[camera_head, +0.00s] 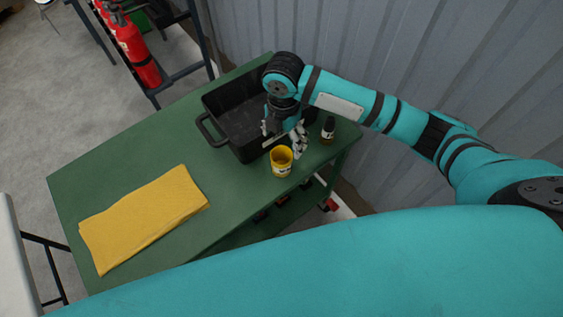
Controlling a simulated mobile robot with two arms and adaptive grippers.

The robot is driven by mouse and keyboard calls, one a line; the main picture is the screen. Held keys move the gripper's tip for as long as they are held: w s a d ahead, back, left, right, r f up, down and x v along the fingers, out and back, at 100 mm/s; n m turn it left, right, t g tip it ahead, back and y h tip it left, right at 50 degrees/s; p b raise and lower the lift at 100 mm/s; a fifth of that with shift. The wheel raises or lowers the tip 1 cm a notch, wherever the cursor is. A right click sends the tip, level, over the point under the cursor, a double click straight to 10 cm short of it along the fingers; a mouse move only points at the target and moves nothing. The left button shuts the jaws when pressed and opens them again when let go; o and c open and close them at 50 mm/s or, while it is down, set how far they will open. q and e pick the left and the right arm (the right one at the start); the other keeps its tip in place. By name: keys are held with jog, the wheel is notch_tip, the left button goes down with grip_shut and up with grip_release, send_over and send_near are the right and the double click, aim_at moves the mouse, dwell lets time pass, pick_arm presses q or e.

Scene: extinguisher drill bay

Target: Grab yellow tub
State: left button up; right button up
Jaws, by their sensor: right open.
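The yellow tub (281,162) stands upright on the green table, near its front right edge, in front of the black crate. It is open at the top and has a label on its side. My right gripper (283,137) is just behind and above the tub, with its fingers spread open and nothing between them. Its fingers overlap the crate's near right corner in the picture, and I cannot tell whether they touch the tub. My left gripper is not in view.
The black crate (206,104) with side handles stands at the back of the green table (130,155). A small dark bottle (328,130) stands right of the tub. A folded yellow cloth (145,215) lies at the left. Red extinguishers (135,50) hang on a rack behind. A corrugated wall (380,45) closes the back.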

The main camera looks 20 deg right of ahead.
send_over(282, 162)
jog(key=s, duration=0.1)
notch_tip(282, 162, down, 6)
jog(key=shift+a+f, duration=0.1)
jog(key=f, duration=0.1)
jog(key=f+p, duration=0.1)
jog(key=s+f, duration=0.1)
jog(key=f, duration=0.1)
jog(key=shift+a+p, duration=0.3)
jog(key=shift+p, duration=0.05)
jog(key=shift+w+f, duration=0.1)
jog(key=shift+f, duration=0.5)
jog(key=c, duration=1.4)
jog(key=shift+r, duration=0.15)
